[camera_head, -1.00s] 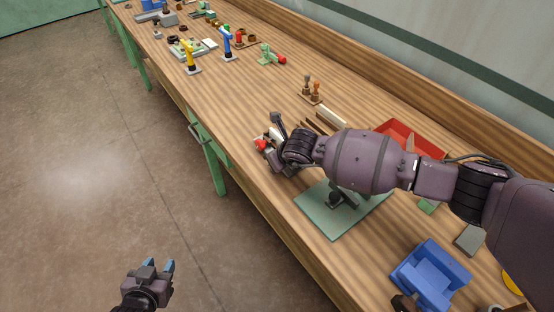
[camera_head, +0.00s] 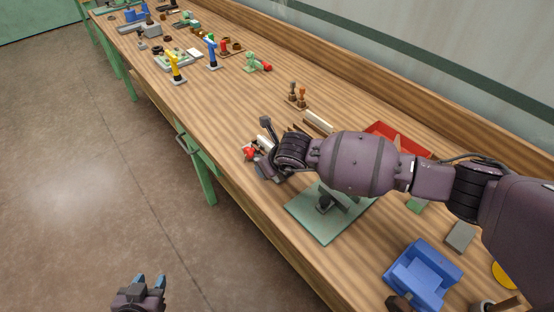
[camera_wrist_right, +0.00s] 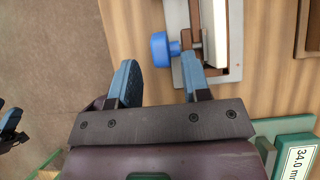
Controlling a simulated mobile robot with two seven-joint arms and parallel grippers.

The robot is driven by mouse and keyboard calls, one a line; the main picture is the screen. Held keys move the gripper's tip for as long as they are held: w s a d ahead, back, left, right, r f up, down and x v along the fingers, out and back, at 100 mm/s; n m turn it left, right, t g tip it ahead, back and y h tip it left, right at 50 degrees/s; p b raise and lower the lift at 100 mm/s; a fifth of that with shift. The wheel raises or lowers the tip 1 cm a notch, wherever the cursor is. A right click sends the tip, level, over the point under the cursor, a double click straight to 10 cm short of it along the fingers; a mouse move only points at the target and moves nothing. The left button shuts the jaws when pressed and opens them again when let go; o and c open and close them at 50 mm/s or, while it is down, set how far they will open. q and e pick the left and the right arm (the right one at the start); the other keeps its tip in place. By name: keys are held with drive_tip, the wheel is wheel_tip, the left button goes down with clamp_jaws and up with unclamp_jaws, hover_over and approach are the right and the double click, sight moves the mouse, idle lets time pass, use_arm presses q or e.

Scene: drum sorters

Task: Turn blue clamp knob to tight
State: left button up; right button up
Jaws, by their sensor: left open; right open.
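My right gripper (camera_wrist_right: 158,64) is open and empty. Its fingertips lie either side of the knob in that picture, the knob beyond them; I cannot tell if they touch. In the head view my right wrist hides the knob and most of this gripper. My left gripper (camera_head: 150,284) is open and empty over the floor, away from the bench.
A green plate (camera_head: 318,232) with a dark fixture lies below my right arm. A blue holder (camera_head: 425,273) and a red tray (camera_head: 390,132) stand to the right. Yellow (camera_head: 175,66) and blue (camera_head: 211,52) upright tools stand farther along the bench (camera_head: 235,105).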

drive_tip(key=v, duration=0.8)
drive_tip(key=shift+s, duration=0.15)
drive_tip(key=shift+r, duration=0.1)
